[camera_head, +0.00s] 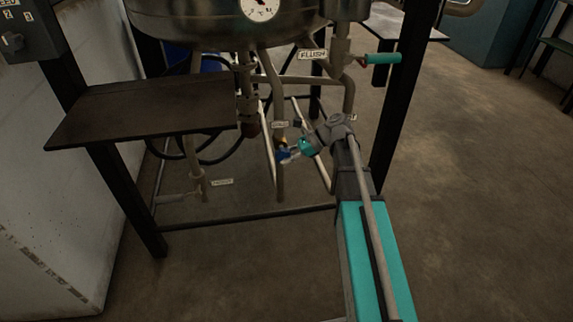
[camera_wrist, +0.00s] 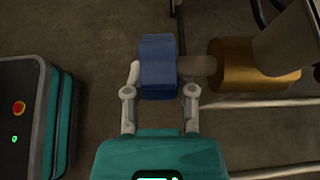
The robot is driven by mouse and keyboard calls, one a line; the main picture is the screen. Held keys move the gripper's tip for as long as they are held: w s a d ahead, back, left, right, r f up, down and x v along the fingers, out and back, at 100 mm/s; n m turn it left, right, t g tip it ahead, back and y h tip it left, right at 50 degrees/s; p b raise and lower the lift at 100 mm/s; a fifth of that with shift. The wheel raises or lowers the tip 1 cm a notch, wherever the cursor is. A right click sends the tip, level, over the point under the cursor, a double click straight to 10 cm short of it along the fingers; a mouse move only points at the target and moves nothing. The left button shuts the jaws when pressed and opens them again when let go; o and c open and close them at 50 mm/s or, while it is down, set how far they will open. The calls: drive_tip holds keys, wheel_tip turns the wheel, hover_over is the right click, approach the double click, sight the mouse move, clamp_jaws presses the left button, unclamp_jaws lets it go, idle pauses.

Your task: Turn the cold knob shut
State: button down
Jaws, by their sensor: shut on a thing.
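A blue knob (camera_wrist: 158,67) sits on a short stem from a brass valve body (camera_wrist: 235,66) in the wrist view. My gripper (camera_wrist: 160,88) has one finger on each side of the knob and is shut on it. The knob's far end stands out past the fingers. In the head view the blue knob (camera_head: 284,155) is small and low under the vessel, partly covered by my gripper (camera_head: 291,151). A small tag (camera_head: 280,124) hangs just above it; its word is too small to read surely.
A pipe with a FLUSH label (camera_head: 311,54) and a teal-handled lever (camera_head: 383,59) stands above right. A dark shelf (camera_head: 150,106) juts out at left. Frame legs, pipes and a black hose crowd the knob. The floor (camera_head: 480,200) at right is clear.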

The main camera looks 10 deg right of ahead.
drive_tip(key=shift+f+y+b, duration=0.2)
drive_tip(key=shift+y+b, duration=0.6)
drive_tip(key=shift+b, duration=0.05)
drive_tip(key=shift+r, duration=0.1)
drive_tip(key=shift+c, duration=2.2)
unclamp_jaws()
drive_tip(key=shift+r+h+p, duration=0.25)
drive_tip(key=shift+h+p, duration=0.15)
drive_tip(key=shift+p, duration=0.45)
